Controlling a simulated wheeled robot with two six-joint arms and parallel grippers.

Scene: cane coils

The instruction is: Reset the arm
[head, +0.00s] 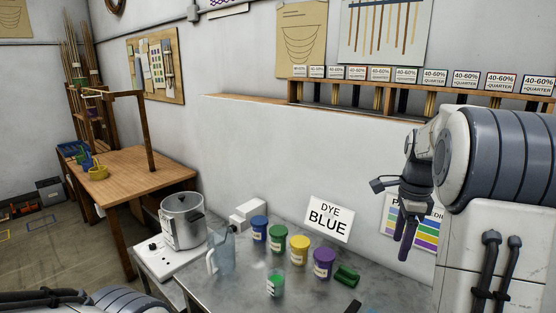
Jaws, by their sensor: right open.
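My right arm (495,165) comes in at the right side of the head view, large and close. Its dark right gripper (403,240) hangs downward with the fingers pointing down, in front of the white wall and the colour chart. It is open, and nothing shows between its fingers. It is above and to the right of the jars on the metal table, apart from them. Part of my left arm (75,302) shows at the bottom left edge. My left gripper is out of the picture.
A wooden table (135,172) stands left. A labelled shelf (420,88) runs along the wall.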

